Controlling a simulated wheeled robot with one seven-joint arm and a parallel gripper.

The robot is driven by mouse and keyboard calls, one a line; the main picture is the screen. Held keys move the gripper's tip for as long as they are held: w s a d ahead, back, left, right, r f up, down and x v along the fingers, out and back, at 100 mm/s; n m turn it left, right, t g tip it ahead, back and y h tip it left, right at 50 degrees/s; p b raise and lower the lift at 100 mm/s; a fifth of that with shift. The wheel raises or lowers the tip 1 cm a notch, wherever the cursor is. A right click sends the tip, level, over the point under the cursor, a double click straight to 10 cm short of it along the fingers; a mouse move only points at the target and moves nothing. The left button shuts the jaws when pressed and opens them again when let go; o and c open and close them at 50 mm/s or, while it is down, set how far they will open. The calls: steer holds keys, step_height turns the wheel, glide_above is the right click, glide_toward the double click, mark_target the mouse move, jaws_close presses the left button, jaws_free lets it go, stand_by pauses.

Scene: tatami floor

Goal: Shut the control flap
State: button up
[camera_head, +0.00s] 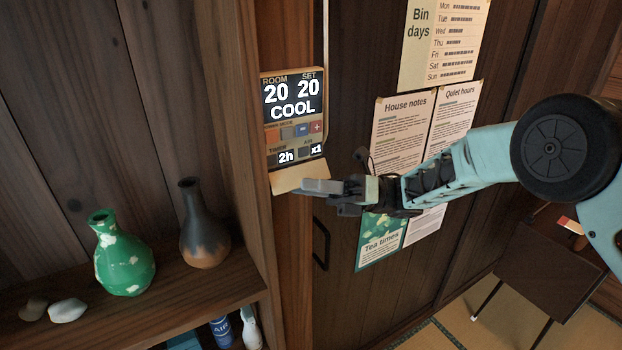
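The control panel (293,115) is mounted on the wooden post, with a lit display reading ROOM 20, SET 20, COOL, and small buttons and a timer readout below. Its beige control flap (299,177) hangs open at the panel's lower edge, tilted outward, leaving the buttons uncovered. My gripper (318,187) reaches in from the right, its fingers pointing left at the flap's lower right part. The fingers overlap the flap in the picture; I cannot tell whether they touch it. The spacing of the fingers is not clear from this angle.
A shelf (170,295) at the lower left holds a green vase (124,258), a dark brown vase (203,230) and pale stones (67,310). Paper notices (402,130) hang on the wall behind my arm. A dark small table (550,270) stands at the lower right.

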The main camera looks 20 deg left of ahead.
steer(key=shift+a, duration=0.1)
jaws_close()
